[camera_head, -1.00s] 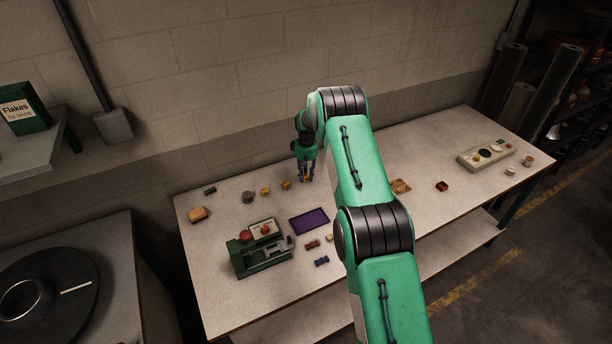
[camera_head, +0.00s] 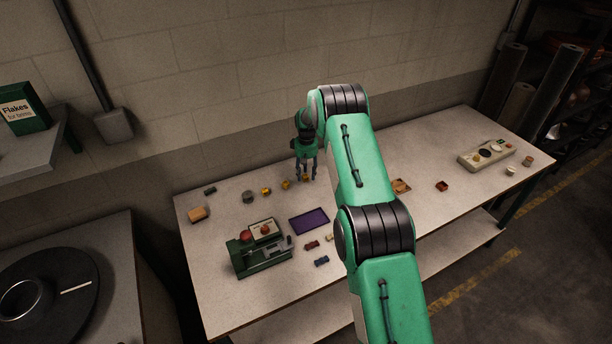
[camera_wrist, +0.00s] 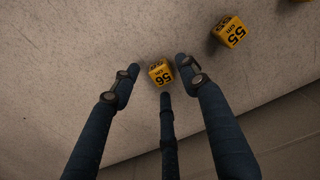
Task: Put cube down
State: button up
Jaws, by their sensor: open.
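A yellow cube marked 56 (camera_wrist: 160,73) rests on the table between the spread fingers of my gripper (camera_wrist: 157,78) in the wrist view. The fingers are open, with a gap on both sides of the cube; a third finger lies below it. In the head view my gripper (camera_head: 306,178) points down at the back of the table, and the cube shows small between the fingertips (camera_head: 306,178). A second yellow cube marked 55 (camera_wrist: 230,30) sits to the right in the wrist view and to the left in the head view (camera_head: 286,184).
Another yellow cube (camera_head: 266,191) and a grey round piece (camera_head: 248,197) stand further left in the row. A purple tray (camera_head: 309,221) and a green press (camera_head: 262,252) are nearer the front. The wall is close behind. My arm hides the table's middle.

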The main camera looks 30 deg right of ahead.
aim_at(306, 176)
notch_tip(306, 176, up, 11)
dwell(0.5)
dwell(0.5)
